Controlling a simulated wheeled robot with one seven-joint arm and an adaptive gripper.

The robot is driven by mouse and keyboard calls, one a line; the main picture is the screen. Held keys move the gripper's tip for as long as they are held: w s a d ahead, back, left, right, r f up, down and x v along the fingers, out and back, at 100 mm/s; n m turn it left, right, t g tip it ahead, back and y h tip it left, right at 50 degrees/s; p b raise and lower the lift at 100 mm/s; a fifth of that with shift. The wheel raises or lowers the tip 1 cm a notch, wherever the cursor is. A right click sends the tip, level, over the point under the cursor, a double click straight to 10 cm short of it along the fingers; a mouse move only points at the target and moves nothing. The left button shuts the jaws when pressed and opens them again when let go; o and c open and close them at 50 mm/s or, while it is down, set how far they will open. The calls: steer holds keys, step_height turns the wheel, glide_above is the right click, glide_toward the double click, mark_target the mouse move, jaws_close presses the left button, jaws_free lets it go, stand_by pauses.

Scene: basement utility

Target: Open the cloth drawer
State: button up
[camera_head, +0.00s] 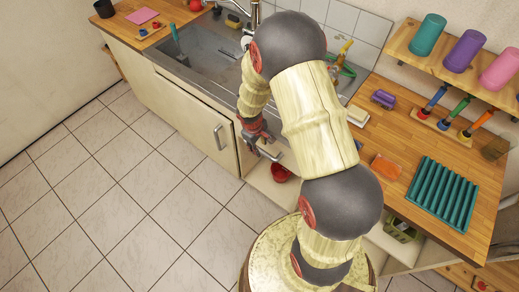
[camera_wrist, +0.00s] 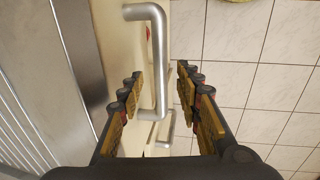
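A metal bar handle (camera_wrist: 158,60) on a cream front (camera_wrist: 118,30) lies between the fingers of my gripper (camera_wrist: 160,82) in the wrist view. The fingers are spread on both sides of the bar, with a visible gap on the right side. In the head view my gripper (camera_head: 262,146) is low at the cabinet front below the counter, by a metal handle (camera_head: 270,154). My arm hides much of that front there. I cannot tell from the pictures which front is the cloth drawer; no cloth inside a drawer shows.
A cabinet door with a handle (camera_head: 218,137) is left of my gripper. A red bowl (camera_head: 281,172) and a green basket (camera_head: 400,231) are below the counter. The sink (camera_head: 205,60) and wooden counter (camera_head: 375,125) are above. The tiled floor (camera_head: 130,180) is clear.

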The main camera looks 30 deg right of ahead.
mark_target(260, 150)
steer(key=shift+d+f+b, duration=0.15)
steer(key=shift+f, duration=0.6)
steer(key=shift+d+f+b, duration=0.1)
steer(key=shift+f+b, duration=0.05)
steer(key=shift+f, duration=0.6)
steer(key=shift+c, duration=0.7)
steer(key=c, duration=0.7)
jaws_close()
